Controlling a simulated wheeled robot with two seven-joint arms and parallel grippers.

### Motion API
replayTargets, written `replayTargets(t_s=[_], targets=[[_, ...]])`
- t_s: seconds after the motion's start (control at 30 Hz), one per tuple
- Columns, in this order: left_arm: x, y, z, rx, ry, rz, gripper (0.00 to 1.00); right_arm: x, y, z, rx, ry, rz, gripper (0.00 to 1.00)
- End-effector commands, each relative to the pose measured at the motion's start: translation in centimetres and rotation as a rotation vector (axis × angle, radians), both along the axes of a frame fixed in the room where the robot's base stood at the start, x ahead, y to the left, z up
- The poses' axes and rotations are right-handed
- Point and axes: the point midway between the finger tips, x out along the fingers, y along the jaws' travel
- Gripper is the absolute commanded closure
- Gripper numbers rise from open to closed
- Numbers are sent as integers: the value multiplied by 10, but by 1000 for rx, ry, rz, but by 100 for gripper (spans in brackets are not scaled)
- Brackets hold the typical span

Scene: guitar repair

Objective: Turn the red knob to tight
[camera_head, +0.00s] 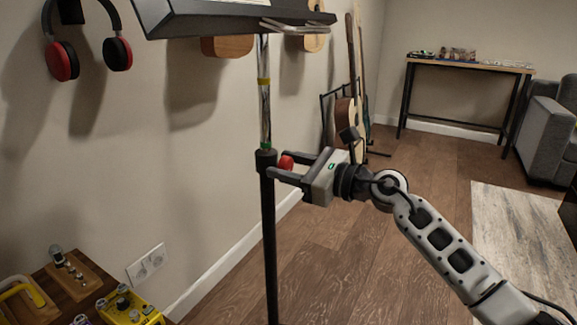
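The red knob (286,162) sticks out from the right side of the black collar (265,159) on the upright stand. The stand's thin bright upper tube (264,110) rises from the collar, and its thick black lower tube (270,240) goes down. A yellow band and a green band show on the upper tube. My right gripper (285,165) points left at the knob. Its two dark fingers are apart, one behind and one in front of the knob, with the knob between them. I cannot tell whether the fingers touch it. My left gripper is not in view.
A dark music desk (220,18) tops the stand, close to the wall. Red-black headphones (62,60) hang at left. A yellow pedal (128,308) sits on a wooden table at lower left. Guitars (349,110) stand behind my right gripper. Open floor lies right of the stand.

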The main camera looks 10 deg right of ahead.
Motion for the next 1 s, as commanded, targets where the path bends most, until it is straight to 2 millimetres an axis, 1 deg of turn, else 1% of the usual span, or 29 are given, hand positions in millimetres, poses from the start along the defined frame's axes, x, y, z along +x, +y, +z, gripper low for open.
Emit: replayTargets(t_s=[0.03,0.1,0.2,0.27,0.37,0.4,0.43,0.5,0.8,0.83,0.87,0.9,1.0], targets=[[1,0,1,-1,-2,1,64,0,0,0,0,0,0,73],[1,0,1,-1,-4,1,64,0,0,0,0,0,0,90],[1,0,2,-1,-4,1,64,0,0,0,1,2,0,90],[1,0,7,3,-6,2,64,0,0,2,13,19,0,90],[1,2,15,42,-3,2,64,0,-1,5,65,94,-2,89],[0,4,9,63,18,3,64,0,-1,5,88,125,-2,89],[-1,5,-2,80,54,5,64,0,-1,4,104,148,-1,89],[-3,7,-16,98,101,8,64,0,-1,3,131,186,0,89],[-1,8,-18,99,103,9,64,0,-1,-1,146,204,0,89],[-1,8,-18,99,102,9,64,0,-1,-1,145,203,0,64],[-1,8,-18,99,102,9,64,0,-1,-1,145,203,0,56],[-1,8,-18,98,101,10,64,0,-1,-1,145,203,0,45],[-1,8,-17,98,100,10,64,0,-1,-1,146,203,0,45]])
